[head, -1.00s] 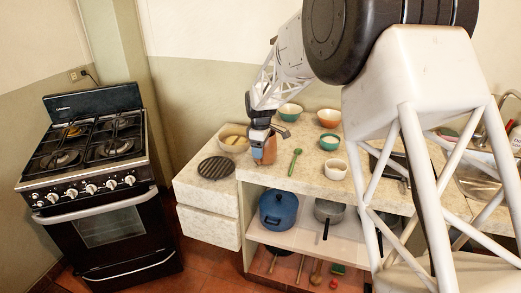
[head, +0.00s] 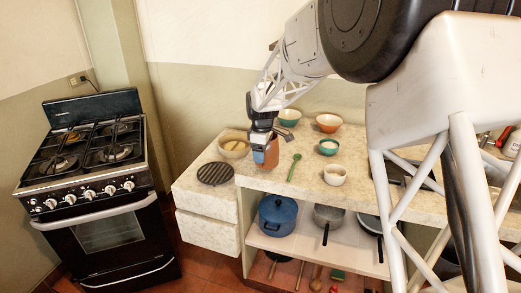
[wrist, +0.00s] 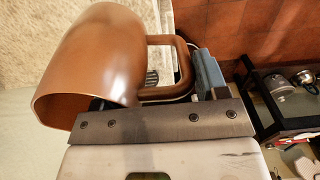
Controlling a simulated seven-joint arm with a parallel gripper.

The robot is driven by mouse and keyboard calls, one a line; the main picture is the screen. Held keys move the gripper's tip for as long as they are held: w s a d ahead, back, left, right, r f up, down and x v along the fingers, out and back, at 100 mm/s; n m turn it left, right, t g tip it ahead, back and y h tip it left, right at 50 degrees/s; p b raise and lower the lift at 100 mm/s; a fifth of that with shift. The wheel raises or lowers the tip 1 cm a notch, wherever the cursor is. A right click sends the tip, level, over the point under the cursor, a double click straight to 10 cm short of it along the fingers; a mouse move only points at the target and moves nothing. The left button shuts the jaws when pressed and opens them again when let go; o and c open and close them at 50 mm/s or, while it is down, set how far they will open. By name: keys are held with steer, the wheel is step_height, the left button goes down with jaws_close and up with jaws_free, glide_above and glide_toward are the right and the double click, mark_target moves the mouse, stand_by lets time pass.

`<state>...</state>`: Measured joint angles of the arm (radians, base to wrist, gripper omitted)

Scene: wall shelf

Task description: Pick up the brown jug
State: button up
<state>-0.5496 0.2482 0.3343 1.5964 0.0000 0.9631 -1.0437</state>
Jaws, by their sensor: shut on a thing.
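The brown jug (head: 271,151) is at the front left of the counter in the head view, partly hidden behind my gripper (head: 262,149). In the wrist view the jug (wrist: 95,60) fills the upper left, lying sideways in the picture, with its open mouth to the lower left. Its handle (wrist: 165,92) points toward my gripper. My gripper is shut on the jug at the handle side; a blue finger pad (wrist: 208,72) shows beside the handle. The other finger is mostly hidden. I cannot tell whether the jug's base touches the counter.
The counter (head: 310,180) holds a beige bowl (head: 233,147), a black round grate (head: 215,174), a green spoon (head: 293,167), a white cup (head: 335,175) and several bowls. A blue pot (head: 277,216) sits on the shelf below. A stove (head: 95,185) stands at the left.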

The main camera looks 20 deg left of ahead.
steer(key=s+d+r, duration=0.1)
steer(key=s+d, duration=0.5)
steer(key=s, duration=0.4)
stand_by(0.7)
steer(key=shift+s+d+r, duration=0.1)
steer(key=shift+s+r, duration=0.05)
steer(key=shift+s, duration=0.05)
steer(key=shift+w, duration=0.1)
stand_by(0.8)
steer(key=w+d+m, duration=0.1)
steer(key=w+m, duration=2.3)
steer(key=w, duration=0.5)
steer(key=shift+w+d+f+y, duration=0.2)
steer(key=shift+w+d+y, duration=0.05)
steer(key=shift+d+y, duration=0.1)
steer(key=shift+s+d, duration=0.15)
